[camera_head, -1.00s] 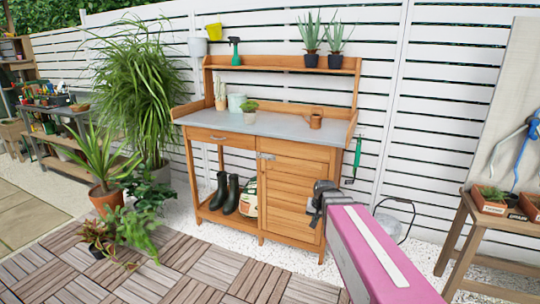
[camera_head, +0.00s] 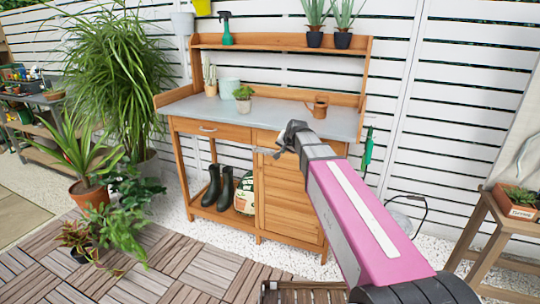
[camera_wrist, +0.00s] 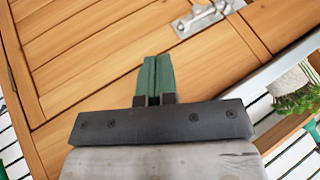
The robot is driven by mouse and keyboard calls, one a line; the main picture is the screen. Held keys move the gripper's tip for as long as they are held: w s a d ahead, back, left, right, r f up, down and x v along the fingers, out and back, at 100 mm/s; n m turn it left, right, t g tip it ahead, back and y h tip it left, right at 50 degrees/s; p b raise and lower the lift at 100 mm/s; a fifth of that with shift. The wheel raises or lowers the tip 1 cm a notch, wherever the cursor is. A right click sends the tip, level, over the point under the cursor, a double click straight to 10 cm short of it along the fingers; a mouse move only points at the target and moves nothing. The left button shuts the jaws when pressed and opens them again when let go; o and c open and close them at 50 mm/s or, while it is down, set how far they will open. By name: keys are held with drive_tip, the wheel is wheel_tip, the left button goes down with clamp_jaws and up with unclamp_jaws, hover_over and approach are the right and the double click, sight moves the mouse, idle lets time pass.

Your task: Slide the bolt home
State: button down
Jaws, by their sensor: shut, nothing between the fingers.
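The metal bolt (camera_wrist: 200,19) is on the wooden cabinet door (camera_wrist: 120,50) near its top edge in the wrist view. In the head view, the bolt (camera_head: 265,151) shows as a small grey strip at the door's upper left, just left of my arm. My gripper (camera_wrist: 153,60) has green fingers that are together and empty. They point at the door planks, apart from the bolt in the picture. In the head view my wrist covers the upper part of the door, and the fingertips are hidden. I cannot tell how far the bolt is slid.
Black boots (camera_head: 218,187) and a bag (camera_head: 245,194) stand on the lower shelf. A wooden stool (camera_head: 490,235) is at the right.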

drive_tip(key=shift+w+f, duration=0.1)
drive_tip(key=shift+w+a+f, duration=1.6)
drive_tip(key=shift+w+f, duration=0.15)
drive_tip(key=shift+w, duration=0.05)
drive_tip(key=shift+w+a+f, duration=1.55)
drive_tip(key=shift+w+f, duration=0.2)
drive_tip(key=shift+w, duration=0.05)
drive_tip(key=a, duration=0.1)
drive_tip(key=w+a, duration=0.1)
drive_tip(key=a, duration=0.1)
drive_tip(key=shift+w, duration=0.1)
